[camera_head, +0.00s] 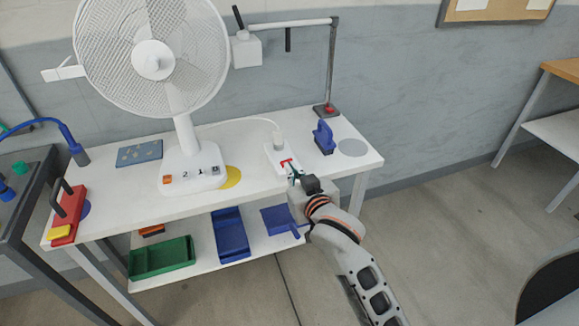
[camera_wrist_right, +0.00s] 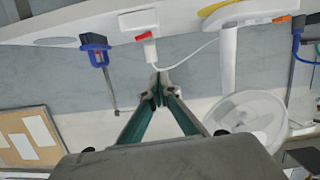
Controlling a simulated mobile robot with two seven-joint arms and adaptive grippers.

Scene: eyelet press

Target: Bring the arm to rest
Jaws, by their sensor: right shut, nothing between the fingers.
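My right arm comes in from the lower right in the head view. Its gripper (camera_head: 293,177) is over the front part of the white table (camera_head: 240,150), close to a white socket block (camera_head: 277,152) with a red part (camera_head: 287,163). In the right wrist view the gripper's fingertips (camera_wrist_right: 160,88) meet, and nothing is between them. The socket block (camera_wrist_right: 137,19) and its red part (camera_wrist_right: 145,37) show beyond the fingertips there, with a visible gap. My left gripper is not in view.
A white fan (camera_head: 152,60) stands on the table's left half. A blue tool (camera_head: 323,137) and a grey post (camera_head: 331,70) stand at the right. Bins, one green (camera_head: 160,258), fill the lower shelf. Open floor lies right.

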